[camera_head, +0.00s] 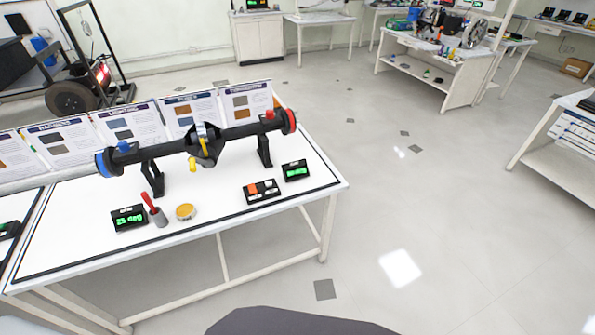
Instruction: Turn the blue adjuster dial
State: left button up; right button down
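A dark axle-like rig (170,148) stands on black supports on the white table. A blue ring (102,163) is around its left end, and a small blue knob (124,147) sits on top just to the right of the ring. I cannot tell which of these blue parts is the adjuster dial. A red ring (290,121) is at the right end, with a red knob (269,114) beside it. A small display (130,217) in front of the rig reads about 23 deg in green. Neither of my grippers is in view.
The white table (75,250) also holds a red-handled tool (152,205), a round yellow-topped item (186,211), a button box (262,191) and a second display (295,170). Poster panels (130,122) stand behind the rig. The floor (430,220) to the right is clear.

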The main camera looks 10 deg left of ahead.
aim_at(124, 146)
jog(key=u, duration=1.85)
